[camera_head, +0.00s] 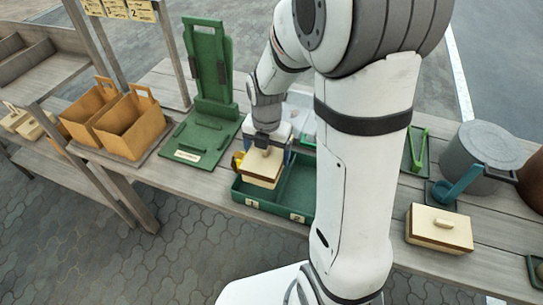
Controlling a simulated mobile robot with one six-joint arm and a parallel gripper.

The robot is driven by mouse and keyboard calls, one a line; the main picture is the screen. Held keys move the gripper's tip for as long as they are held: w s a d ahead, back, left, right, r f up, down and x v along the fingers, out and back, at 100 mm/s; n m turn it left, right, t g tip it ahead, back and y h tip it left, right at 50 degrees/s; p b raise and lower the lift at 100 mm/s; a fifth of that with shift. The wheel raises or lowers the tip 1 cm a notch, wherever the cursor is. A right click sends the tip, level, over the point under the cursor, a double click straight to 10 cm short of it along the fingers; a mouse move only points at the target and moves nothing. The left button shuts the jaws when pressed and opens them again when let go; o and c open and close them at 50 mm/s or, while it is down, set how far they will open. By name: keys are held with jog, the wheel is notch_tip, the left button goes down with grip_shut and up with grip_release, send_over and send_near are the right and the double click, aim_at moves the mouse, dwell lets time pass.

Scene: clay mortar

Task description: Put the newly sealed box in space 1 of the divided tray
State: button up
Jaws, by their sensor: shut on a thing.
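A cream box (262,170) with a darker band near its lid is in my gripper (263,142), which is shut on it from above. The green divided tray (268,208) lies on the table below and around the box. The box is over the left compartment, by the left front label, which looks like 1. The right compartment, by the label that looks like 2, shows an empty green floor, partly hidden behind my arm. I cannot tell whether the box touches the tray floor. A similar cream box (440,228) with a knob stands on the table at right.
A green stand (208,95) is left of the tray, with orange-brown open boxes (125,118) farther left. A grey pot (480,158) and a teal-handled tool (458,185) are at right. A yellow item (238,160) sits close beside the held box. My arm hides the middle.

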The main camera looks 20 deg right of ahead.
notch_tip(320, 180, down, 2)
jog(key=shift+f, duration=0.15)
jog(key=shift+f+b, duration=0.55)
jog(key=shift+f, duration=0.05)
jog(key=o, duration=0.8)
jog(key=shift+o, duration=0.2)
jog(key=shift+r, duration=0.1)
